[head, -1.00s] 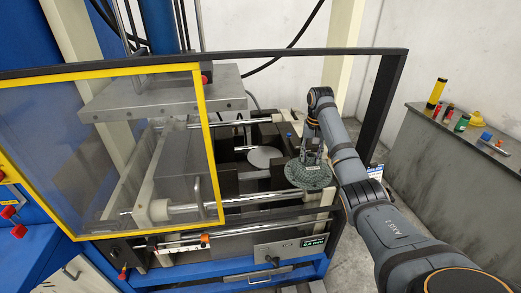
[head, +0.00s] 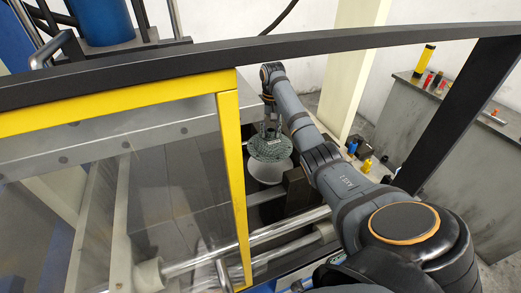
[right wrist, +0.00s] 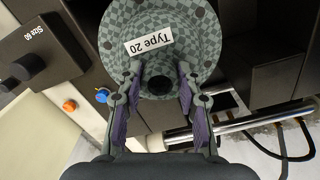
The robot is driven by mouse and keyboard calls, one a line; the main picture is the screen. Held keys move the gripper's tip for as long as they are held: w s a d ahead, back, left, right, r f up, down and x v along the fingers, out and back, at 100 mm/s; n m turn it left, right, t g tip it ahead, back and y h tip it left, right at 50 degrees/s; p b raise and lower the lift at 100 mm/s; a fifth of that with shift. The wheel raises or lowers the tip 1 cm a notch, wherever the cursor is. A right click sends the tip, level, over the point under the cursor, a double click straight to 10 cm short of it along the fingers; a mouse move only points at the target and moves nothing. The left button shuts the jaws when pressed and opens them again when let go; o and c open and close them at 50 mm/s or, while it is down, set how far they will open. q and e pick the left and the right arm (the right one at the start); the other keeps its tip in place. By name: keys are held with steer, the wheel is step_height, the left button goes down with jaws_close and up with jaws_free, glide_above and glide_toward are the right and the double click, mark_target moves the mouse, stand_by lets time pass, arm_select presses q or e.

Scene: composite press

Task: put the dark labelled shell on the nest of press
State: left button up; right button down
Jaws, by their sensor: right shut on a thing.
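The dark labelled shell (head: 268,149) is a round, grey-green checkered piece. In the right wrist view the shell (right wrist: 197,42) bears a white label reading "Type 20" and has a black central knob. My right gripper (head: 271,131) is shut on this knob and holds the shell inside the press. The nest of the press (head: 268,172), a pale round disc, shows just below the shell in the head view, partly covered by it. I cannot tell whether they touch. In the right wrist view my right gripper (right wrist: 161,78) has a finger on each side of the knob. My left gripper is not in view.
The yellow-framed clear guard (head: 238,180) stands left of my right arm. A black frame bar (head: 330,45) crosses above it. Chrome rods (head: 290,232) run in front of the nest. A grey bench (head: 445,125) with small items stands at right.

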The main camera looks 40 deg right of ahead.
mark_target(271, 143)
steer(key=shift+s+f+p, duration=0.35)
steer(key=shift+s+p, duration=0.05)
steer(key=shift+s, duration=0.3)
step_height(271, 143, down, 2)
steer(key=shift+p, duration=0.35)
steer(key=f, duration=0.3)
steer(key=shift+w, duration=0.4)
steer(key=shift+f, duration=0.4)
step_height(271, 143, down, 2)
steer(key=shift+s+f+p, duration=0.1)
steer(key=shift+f+p, duration=0.1)
steer(key=shift+p, duration=0.35)
steer(key=shift+f, duration=0.4)
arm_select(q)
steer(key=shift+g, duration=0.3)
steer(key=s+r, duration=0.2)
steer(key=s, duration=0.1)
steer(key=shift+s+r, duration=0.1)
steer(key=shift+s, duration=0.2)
arm_select(e)
steer(key=shift+f, duration=0.15)
